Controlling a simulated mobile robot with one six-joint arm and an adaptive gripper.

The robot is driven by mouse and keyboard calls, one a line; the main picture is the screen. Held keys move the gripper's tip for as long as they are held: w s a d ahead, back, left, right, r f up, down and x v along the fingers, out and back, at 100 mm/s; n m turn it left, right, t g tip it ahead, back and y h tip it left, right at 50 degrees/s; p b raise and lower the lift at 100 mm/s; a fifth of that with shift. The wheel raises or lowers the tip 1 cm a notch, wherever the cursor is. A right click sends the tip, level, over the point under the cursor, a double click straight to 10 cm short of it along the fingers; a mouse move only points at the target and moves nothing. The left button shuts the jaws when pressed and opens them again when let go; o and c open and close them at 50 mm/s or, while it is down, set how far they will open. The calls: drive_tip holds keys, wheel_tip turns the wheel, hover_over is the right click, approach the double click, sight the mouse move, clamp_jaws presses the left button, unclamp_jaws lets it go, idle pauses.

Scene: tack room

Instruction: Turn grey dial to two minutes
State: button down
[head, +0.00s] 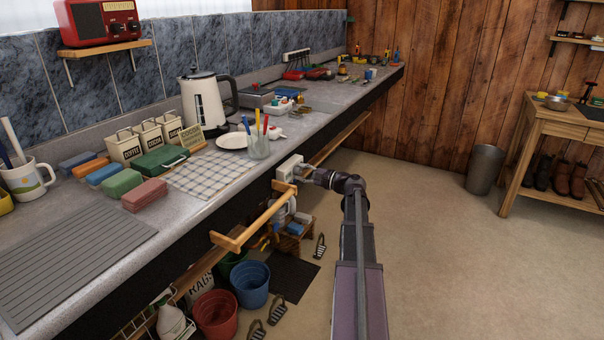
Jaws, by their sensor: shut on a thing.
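A small off-white box (287,168) is fixed at the front edge of the counter, just above the wooden rail. My arm reaches up from the bottom of the head view and bends left to this box. My gripper (305,171) is at the box's right-hand face, shut on what appears to be the grey dial. The dial is too small and too covered by the gripper to make out. Its pointer and any minute marks cannot be read from here.
A wooden rail (262,222) juts out below the box. The counter (215,205) holds a glass jar (258,145) with pens, a checked cloth (207,174) and a kettle (203,103). Buckets (250,284) stand underneath. The floor (430,240) to the right is clear.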

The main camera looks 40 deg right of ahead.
drive_tip(key=shift+c, duration=1.4)
unclamp_jaws()
drive_tip(key=shift+w, duration=0.1)
drive_tip(key=v, duration=1.2)
